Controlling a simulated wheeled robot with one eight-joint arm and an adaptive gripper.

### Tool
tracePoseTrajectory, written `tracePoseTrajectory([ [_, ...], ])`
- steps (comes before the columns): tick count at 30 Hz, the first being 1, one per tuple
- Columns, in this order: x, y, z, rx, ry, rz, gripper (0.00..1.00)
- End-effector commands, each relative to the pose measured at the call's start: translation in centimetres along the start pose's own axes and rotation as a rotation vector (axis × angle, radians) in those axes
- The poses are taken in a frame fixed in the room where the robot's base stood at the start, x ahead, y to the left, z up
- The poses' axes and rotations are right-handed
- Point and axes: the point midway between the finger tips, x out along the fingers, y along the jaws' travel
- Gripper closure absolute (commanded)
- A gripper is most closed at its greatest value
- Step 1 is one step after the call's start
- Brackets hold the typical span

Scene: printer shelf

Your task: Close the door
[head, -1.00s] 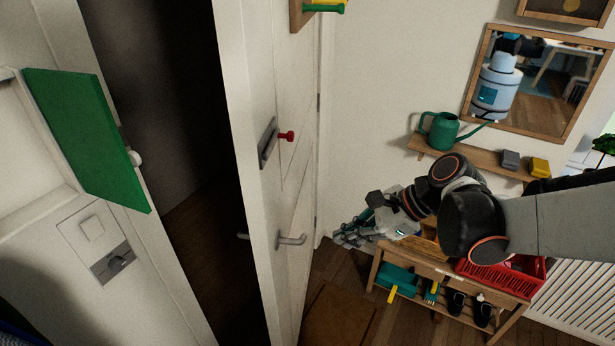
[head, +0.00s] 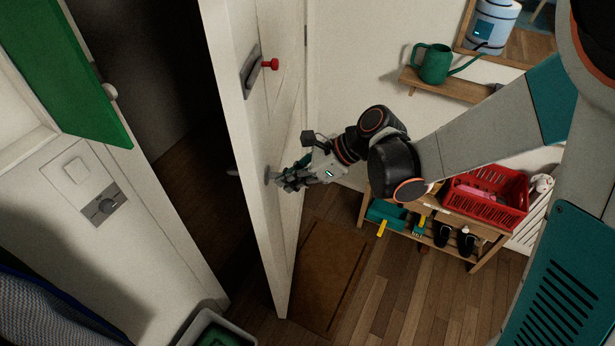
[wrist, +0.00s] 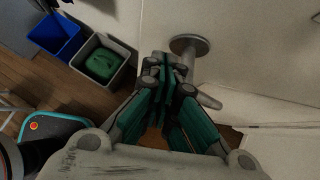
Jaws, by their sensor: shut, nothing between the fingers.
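The white door (head: 240,130) stands part open in the head view, with a dark gap between its edge and the frame on the left. A red knob (head: 270,64) on a dark plate sits high on its face. My gripper (head: 276,181) is at the door's face by the lever handle and hides most of it. In the wrist view my gripper (wrist: 170,62) has its fingers together and empty, close beside the round base of the handle (wrist: 189,44). I cannot tell whether the fingers touch the handle.
A green panel (head: 62,65) sticks out at the upper left. A bench (head: 486,252) with a red basket (head: 487,197) stands right of the door. A brown mat (head: 330,270) lies on the floor. A grey bin (wrist: 101,62) and a blue bin (wrist: 53,39) stand left in the wrist view.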

Motion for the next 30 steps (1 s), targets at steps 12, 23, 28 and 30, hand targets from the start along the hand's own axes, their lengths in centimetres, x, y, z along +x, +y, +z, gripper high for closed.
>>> tracePoseTrajectory([
  [12, 1.7, 0.0, 1.7, 0.000, 0.000, -0.001, 1.00],
  [23, 2.7, 0.0, 2.5, 0.007, 0.005, -0.007, 1.00],
  [28, 5.6, -0.3, 5.0, 0.038, 0.010, -0.040, 1.00],
  [30, 6.9, -0.3, 6.2, 0.051, 0.011, -0.055, 1.00],
])
